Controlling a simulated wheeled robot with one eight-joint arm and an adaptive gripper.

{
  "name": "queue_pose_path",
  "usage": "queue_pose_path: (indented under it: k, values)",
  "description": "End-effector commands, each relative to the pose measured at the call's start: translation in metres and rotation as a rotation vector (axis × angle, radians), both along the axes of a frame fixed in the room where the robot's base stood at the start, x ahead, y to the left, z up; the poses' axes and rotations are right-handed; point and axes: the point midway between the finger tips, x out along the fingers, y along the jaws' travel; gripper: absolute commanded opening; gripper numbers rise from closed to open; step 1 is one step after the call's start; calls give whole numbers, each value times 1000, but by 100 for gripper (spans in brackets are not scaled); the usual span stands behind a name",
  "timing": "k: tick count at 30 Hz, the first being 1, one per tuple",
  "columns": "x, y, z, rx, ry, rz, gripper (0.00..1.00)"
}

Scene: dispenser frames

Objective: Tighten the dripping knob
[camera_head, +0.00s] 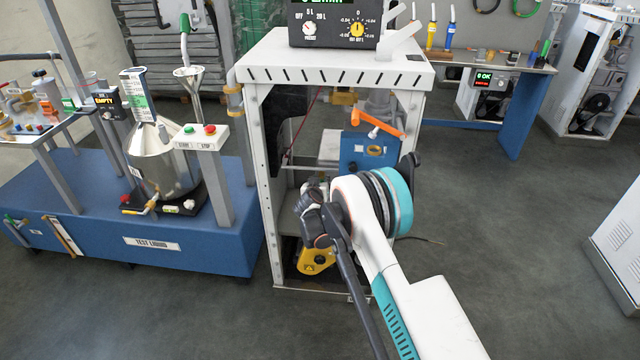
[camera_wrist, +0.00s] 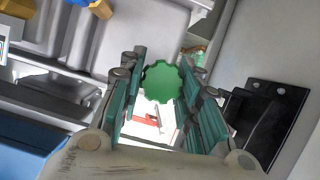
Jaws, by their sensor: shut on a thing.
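A green scalloped knob (camera_wrist: 162,82) shows in the middle of the wrist view, between the two teal-padded fingers. My gripper (camera_wrist: 164,88) is shut on this knob, with one finger on each side of it. In the head view my gripper (camera_head: 314,222) is a dark shape inside the open white dispenser frame (camera_head: 270,160), at its lower front. The knob is hidden there, behind the gripper and wrist. I cannot make out any drip in either view.
A blue box with an orange handle (camera_head: 375,120) sits in the frame above my wrist. A yellow part (camera_head: 315,258) lies low inside it. A blue platform with a steel hopper (camera_head: 160,160) stands to the left. Open floor (camera_head: 490,220) lies to the right.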

Motion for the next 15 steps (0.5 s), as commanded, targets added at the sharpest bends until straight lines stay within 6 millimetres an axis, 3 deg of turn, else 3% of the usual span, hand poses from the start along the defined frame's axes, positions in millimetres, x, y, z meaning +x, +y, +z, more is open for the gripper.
queue_pose_path:
  k: [8,15]
  values:
    - [0,-1,0,120,-4,-1,7]
    - [0,-2,0,323,-11,-1,7]
